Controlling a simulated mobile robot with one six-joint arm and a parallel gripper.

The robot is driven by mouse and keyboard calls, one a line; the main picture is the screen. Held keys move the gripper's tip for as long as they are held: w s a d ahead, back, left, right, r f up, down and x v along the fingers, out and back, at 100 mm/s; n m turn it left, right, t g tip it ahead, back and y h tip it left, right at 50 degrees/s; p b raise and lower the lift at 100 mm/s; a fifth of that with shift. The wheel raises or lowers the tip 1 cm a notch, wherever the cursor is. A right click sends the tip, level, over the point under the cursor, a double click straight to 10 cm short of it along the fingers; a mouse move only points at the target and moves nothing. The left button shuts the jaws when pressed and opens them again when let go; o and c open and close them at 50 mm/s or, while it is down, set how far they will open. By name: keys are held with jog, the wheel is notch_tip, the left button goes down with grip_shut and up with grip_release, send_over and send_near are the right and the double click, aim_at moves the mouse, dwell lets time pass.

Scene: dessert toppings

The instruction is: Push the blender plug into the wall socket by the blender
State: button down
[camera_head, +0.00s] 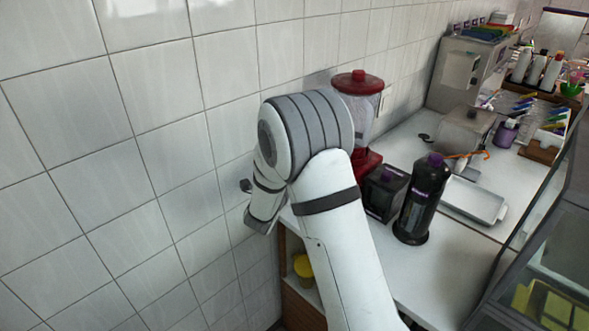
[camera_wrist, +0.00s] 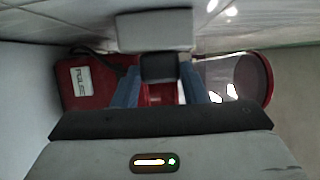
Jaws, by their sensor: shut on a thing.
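In the wrist view my gripper (camera_wrist: 160,70) has its two blue fingers shut on the black blender plug (camera_wrist: 158,66). A white block, seemingly the wall socket (camera_wrist: 155,30), is straight beyond the plug. The plug's front edge appears close to it; I cannot tell whether they touch, and no prongs show. The blender's red base (camera_wrist: 84,92) is left of the fingers, and its clear jar (camera_wrist: 243,72) is at the right. In the head view the blender (camera_head: 358,82), with a red lid, stands behind my arm, which hides my gripper and the plug.
The tiled wall (camera_head: 160,110) fills the left. A dark box (camera_head: 385,190) and a dark bottle with a purple cap (camera_head: 423,195) stand on the white counter (camera_head: 445,265) right of my arm. A metal tray (camera_head: 474,200) lies further right. A yellow-lidded jar (camera_head: 303,266) sits below.

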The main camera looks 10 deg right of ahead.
jog(key=c, duration=0.8)
grip_release()
jog(key=b+v, duration=0.1)
jog(key=v, duration=0.6)
jog(key=shift+s+a, duration=0.2)
jog(key=shift+s, duration=0.15)
